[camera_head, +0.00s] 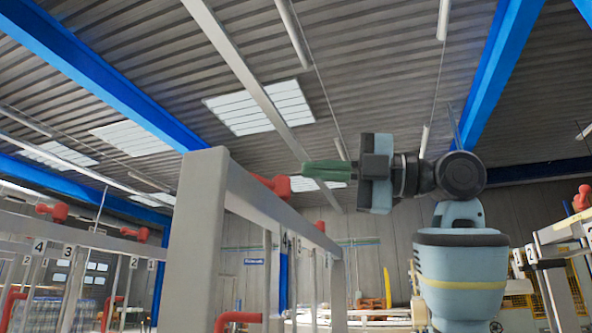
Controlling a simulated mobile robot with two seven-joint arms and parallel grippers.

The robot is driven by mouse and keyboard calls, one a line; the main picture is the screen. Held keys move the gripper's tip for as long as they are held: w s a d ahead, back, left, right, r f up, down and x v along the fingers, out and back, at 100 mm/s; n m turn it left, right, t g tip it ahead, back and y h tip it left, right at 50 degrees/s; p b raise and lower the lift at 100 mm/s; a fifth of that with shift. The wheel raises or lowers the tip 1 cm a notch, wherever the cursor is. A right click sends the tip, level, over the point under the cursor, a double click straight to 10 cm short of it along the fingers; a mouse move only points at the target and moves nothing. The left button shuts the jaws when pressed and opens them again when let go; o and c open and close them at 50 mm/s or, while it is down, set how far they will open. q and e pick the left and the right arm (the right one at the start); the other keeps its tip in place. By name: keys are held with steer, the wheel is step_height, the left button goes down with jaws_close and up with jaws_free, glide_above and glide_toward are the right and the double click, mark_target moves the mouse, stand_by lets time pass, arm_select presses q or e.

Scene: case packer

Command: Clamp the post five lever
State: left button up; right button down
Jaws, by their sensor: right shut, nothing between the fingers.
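My right gripper (308,170) is shut and empty, its green fingers together and pointing left, high in the middle of the head view. A red lever (276,186) sits on the top rail of the nearest grey frame, just left of and slightly below the fingertips. A gap seems to lie between fingertips and lever, though depth is hard to judge. No label with a five can be read, so I cannot tell for sure that this lever belongs to post five. My left gripper is not in view.
The near grey frame's thick post (197,240) fills the centre left. Another red lever (319,226) stands farther along its rail. A red handle (238,319) shows low down. More numbered posts with a red lever (52,211) stand at the left. Open air surrounds the gripper.

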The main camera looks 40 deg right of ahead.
steer(key=shift+s+d, duration=0.2)
steer(key=shift+s, duration=0.15)
steer(key=shift+m+t+h, duration=0.5)
steer(key=shift+t+h, duration=0.1)
steer(key=shift+h, duration=0.3)
steer(key=x, duration=0.3)
steer(key=d+x, duration=0.1)
steer(key=x, duration=0.3)
steer(key=w+d+x, duration=0.1)
steer(key=x, duration=0.2)
steer(key=shift+w+a+r, duration=0.1)
steer(key=shift+w+r, duration=0.15)
steer(key=shift+w+d+r, duration=0.1)
steer(key=shift+w+d, duration=0.05)
steer(key=shift+w, duration=0.25)
steer(key=shift+w+d+r, duration=0.1)
steer(key=shift+w+d, duration=0.05)
steer(key=shift+w, duration=0.25)
steer(key=shift+f, duration=0.1)
steer(key=shift+w, duration=0.1)
